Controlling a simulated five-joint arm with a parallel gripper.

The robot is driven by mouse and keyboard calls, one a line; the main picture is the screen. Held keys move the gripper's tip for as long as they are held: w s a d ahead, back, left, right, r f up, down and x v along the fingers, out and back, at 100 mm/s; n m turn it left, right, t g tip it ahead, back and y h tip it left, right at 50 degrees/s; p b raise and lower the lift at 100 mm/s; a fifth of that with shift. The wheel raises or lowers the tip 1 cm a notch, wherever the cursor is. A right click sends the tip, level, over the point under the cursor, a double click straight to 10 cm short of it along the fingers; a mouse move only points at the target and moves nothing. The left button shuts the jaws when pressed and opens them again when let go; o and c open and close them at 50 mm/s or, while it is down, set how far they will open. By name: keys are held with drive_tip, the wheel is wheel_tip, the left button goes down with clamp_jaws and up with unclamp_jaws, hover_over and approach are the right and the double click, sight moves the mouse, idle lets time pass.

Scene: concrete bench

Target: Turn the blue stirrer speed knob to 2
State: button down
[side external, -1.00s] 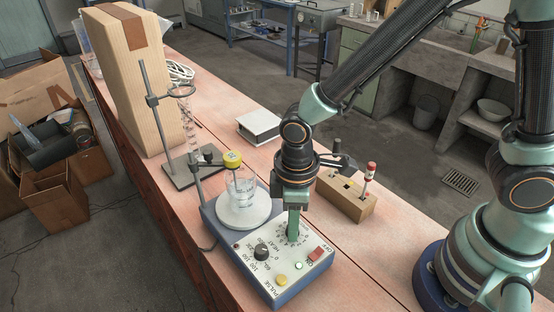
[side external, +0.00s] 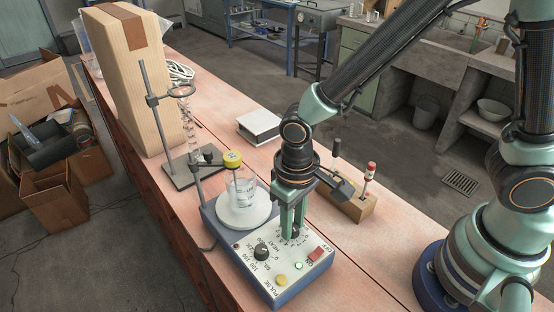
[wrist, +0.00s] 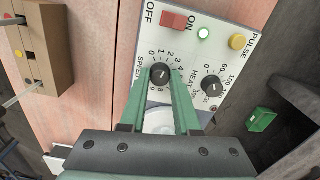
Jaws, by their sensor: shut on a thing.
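The stirrer speed knob (wrist: 160,73) shows in the wrist view as a dark, nearly black knob, not clearly blue, inside a printed scale beside the word SPEED. My gripper (wrist: 161,76) is shut on it, with one green finger on each side. I cannot read for sure which number its mark faces. In the side view my gripper (side external: 292,230) points straight down onto the panel of the blue-edged stirrer (side external: 268,290), and the knob (side external: 294,232) is partly hidden by the fingers.
The dark HEAT knob (wrist: 212,86), red switch (wrist: 174,21), lit green lamp (wrist: 204,34) and yellow PULSE button (wrist: 237,41) share the panel. A glass beaker (side external: 242,193) stands on the round plate. A wooden block (side external: 345,205) with upright tools sits close behind my gripper.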

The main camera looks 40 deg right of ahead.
idle(0.3)
drive_tip(key=c, duration=0.6)
unclamp_jaws()
wheel_tip(320, 180, up, 12)
drive_tip(key=shift+r, duration=0.1)
drive_tip(key=shift+d, duration=0.1)
